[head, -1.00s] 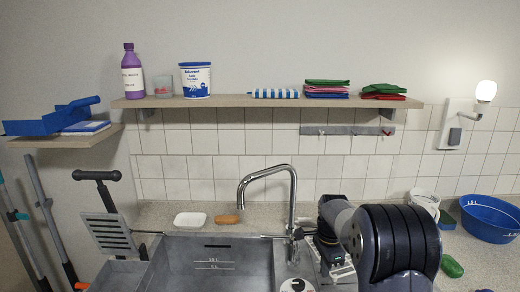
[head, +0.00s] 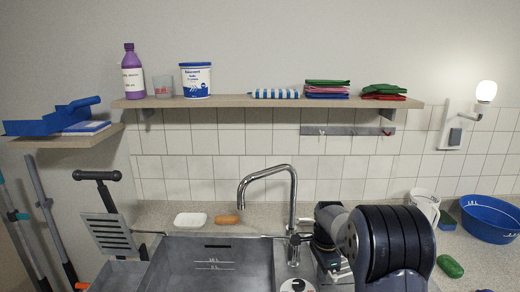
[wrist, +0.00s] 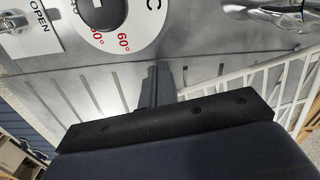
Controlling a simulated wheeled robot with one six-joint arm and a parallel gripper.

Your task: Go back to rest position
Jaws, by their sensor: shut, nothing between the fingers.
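My gripper (wrist: 153,86) shows in the wrist view as narrow dark fingers, closed together with nothing between them. It is over a grey metal surface with slots, below a round white dial (wrist: 125,22) marked with red numbers. In the head view my arm stands at the right of the tap (head: 292,205), folded low over the right edge of the sink (head: 215,262). The fingers are hard to make out there.
A wooden shelf (head: 225,102) above carries a purple bottle (head: 132,75), a white tub (head: 196,80) and folded cloths. A white mug (head: 425,205), a green soap-like piece (head: 450,266) and a blue basin (head: 490,218) are right of my arm. The air above the sink's left is clear.

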